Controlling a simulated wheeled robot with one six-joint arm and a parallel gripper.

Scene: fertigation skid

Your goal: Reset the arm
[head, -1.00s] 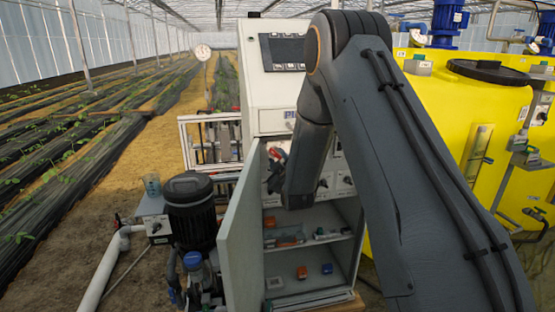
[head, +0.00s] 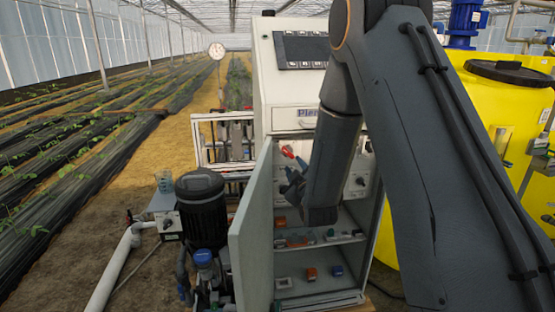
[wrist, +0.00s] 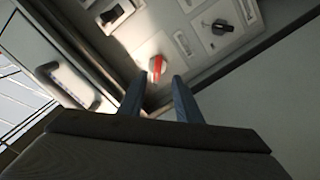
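My gripper (head: 293,181) is at the open front of the grey control cabinet (head: 284,92), largely hidden behind my arm in the head view. In the wrist view my gripper (wrist: 158,98) shows two separated fingers with a gap between them and nothing held. Beyond the fingertips is a red rotary handle (wrist: 157,66) on the cabinet's inner panel. It looks apart from the fingers. The red handle also shows in the head view (head: 288,152), just above my gripper.
The cabinet door (head: 250,235) stands open on the left. Shelves inside hold small orange and blue parts (head: 311,273). A black pump motor (head: 203,208) stands left of the door, and a yellow tank (head: 490,110) is at the right.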

